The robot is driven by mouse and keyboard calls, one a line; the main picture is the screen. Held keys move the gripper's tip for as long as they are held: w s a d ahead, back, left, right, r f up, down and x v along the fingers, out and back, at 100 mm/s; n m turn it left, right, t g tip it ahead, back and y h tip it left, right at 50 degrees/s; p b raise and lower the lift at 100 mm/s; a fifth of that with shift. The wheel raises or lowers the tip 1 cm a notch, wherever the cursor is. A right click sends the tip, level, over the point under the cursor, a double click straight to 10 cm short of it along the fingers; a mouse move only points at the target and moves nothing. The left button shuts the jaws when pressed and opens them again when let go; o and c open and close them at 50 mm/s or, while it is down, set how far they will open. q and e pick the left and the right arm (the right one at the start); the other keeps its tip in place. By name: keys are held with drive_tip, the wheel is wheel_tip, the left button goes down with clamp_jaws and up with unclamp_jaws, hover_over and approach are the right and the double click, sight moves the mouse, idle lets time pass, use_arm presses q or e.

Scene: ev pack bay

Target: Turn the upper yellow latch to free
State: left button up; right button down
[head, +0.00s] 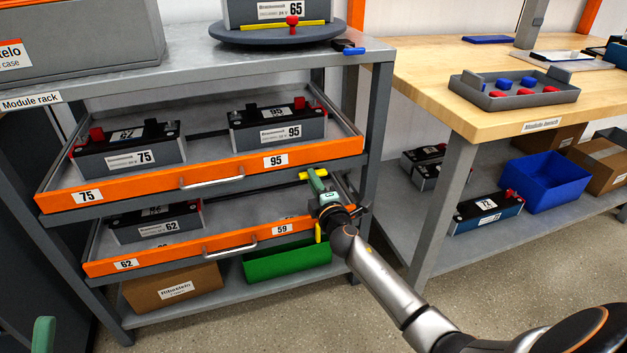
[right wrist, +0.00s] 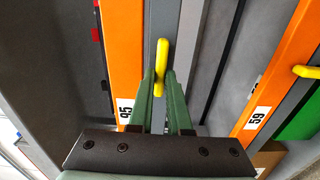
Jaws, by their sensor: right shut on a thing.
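The upper yellow latch (head: 306,175) sits on the grey rail just under the right end of the upper orange drawer front. It lies nearly level, roughly along the rail. It also shows in the right wrist view (right wrist: 162,58), with its near end between the green fingers. My right gripper (head: 317,181) is shut on this latch, and its fingers hide part of it in the head view. A green finger of my left gripper (head: 43,335) shows at the bottom left edge; its jaws cannot be judged.
A lower yellow latch (head: 318,232) stands upright by the lower drawer (head: 190,251). The upper drawer (head: 222,172) holds modules 75 (head: 130,155) and 95 (head: 280,133). A green bin (head: 287,262) is below. The wooden bench (head: 430,95) stands to the right.

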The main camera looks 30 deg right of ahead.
drive_tip(key=shift+f+n, duration=0.1)
drive_tip(key=shift+n, duration=0.2)
drive_tip(key=c, duration=0.9)
unclamp_jaws()
drive_tip(key=shift+o, duration=0.2)
drive_tip(key=shift+s, duration=0.1)
drive_tip(key=p+v, duration=0.2)
drive_tip(key=v, duration=1)
drive_tip(key=shift+s, duration=0.2)
drive_tip(key=shift+a, duration=0.1)
